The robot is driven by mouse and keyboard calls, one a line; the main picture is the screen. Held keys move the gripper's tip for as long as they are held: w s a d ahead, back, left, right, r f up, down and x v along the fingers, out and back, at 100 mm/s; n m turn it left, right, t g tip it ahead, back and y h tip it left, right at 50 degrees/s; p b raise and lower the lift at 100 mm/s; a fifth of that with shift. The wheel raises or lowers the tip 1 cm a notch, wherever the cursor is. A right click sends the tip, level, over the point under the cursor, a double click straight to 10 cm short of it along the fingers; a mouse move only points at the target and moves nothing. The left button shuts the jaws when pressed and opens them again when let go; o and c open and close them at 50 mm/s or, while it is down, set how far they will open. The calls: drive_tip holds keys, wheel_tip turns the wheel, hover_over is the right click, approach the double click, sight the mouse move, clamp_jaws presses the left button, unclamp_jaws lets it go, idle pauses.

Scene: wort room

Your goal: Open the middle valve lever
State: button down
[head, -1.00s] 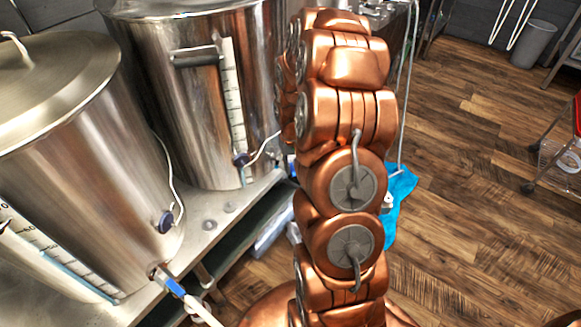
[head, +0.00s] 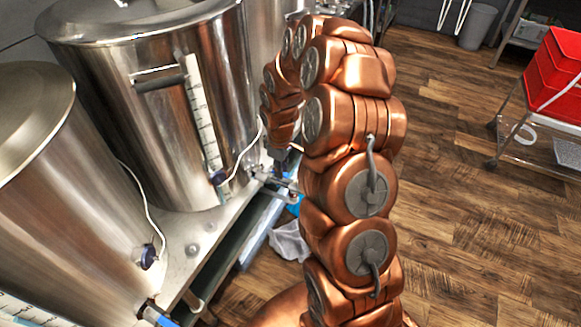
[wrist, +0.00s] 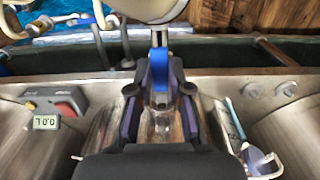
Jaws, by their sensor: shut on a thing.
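The valve body below is partly hidden by the fingers. Another valve's blue lever (head: 165,321) shows at the left kettle.
The left kettle (head: 75,200) stands in front, and another kettle (head: 268,45) behind. A steel bench edge (head: 200,245) runs beneath. The wrist view shows a red switch (wrist: 70,101) and a small display (wrist: 46,122). A cart with red bins (head: 555,70) stands right; wooden floor between is clear.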

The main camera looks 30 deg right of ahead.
idle(0.4)
drive_tip(key=c, duration=1.1)
unclamp_jaws()
drive_tip(key=shift+r, duration=0.1)
wheel_tip(320, 180, up, 12)
drive_tip(key=shift+f, duration=0.1)
